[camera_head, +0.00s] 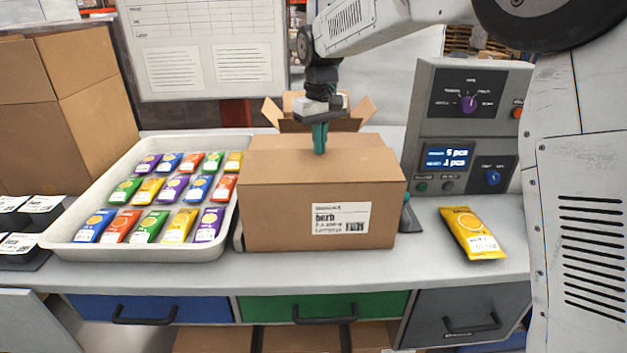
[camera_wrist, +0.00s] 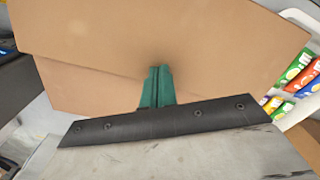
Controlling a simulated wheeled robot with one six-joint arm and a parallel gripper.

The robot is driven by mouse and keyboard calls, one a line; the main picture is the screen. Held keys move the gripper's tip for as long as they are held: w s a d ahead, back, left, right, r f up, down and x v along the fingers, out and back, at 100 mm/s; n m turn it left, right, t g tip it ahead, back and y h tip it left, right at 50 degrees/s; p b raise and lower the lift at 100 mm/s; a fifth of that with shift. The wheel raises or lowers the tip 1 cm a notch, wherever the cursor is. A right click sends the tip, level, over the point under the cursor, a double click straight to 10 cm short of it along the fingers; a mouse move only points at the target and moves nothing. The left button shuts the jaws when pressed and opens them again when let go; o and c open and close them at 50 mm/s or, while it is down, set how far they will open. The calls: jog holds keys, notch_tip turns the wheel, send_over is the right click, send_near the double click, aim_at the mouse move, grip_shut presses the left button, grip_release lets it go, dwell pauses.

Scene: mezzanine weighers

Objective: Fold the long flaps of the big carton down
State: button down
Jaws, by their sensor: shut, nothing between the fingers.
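The big carton (camera_head: 322,215) stands at the middle of the bench with a white label on its near side. Its long flaps (camera_head: 275,158) lie across the top, looking flat or nearly so; a seam between two panels shows in the wrist view (camera_wrist: 90,70). My gripper (camera_head: 319,150) points down at the top of the carton, near its middle. Its teal fingers (camera_wrist: 158,70) are shut and empty, at or just over the cardboard; I cannot tell whether they touch. The fingers and wrist hide part of the seam.
A white tray (camera_head: 65,236) of colourful packets stands left of the carton. Raised cardboard flaps (camera_head: 361,112) show behind it. A grey control panel (camera_head: 416,100) stands at right, with a yellow packet (camera_head: 470,233) before it. A larger box (camera_head: 85,130) is at far left.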

aim_at(327, 162)
jog(key=shift+f, duration=0.7)
notch_tip(327, 162, up, 9)
dwell(0.5)
jog(key=shift+r, duration=0.1)
jog(key=shift+m+g, duration=0.3)
jog(key=shift+g, duration=0.1)
jog(key=s+f, duration=0.1)
jog(key=s+d+f, duration=0.1)
jog(key=s+f, duration=0.1)
jog(key=shift+s+d+f, duration=0.15)
jog(key=shift+d+f, duration=0.1)
jog(key=shift+f, duration=0.1)
jog(key=s+d+f+m, duration=0.1)
jog(key=s+d, duration=0.5)
jog(key=s, duration=0.6)
jog(key=s+d+f+m+t, duration=0.1)
jog(key=s+d, duration=0.5)
jog(key=s, duration=0.6)
jog(key=s+d+f+m+t, duration=0.1)
jog(key=s+d, duration=0.5)
jog(key=s, duration=0.6)
jog(key=shift+d+f+m, duration=0.35)
jog(key=shift+f+m, duration=0.1)
jog(key=shift+m, duration=0.55)
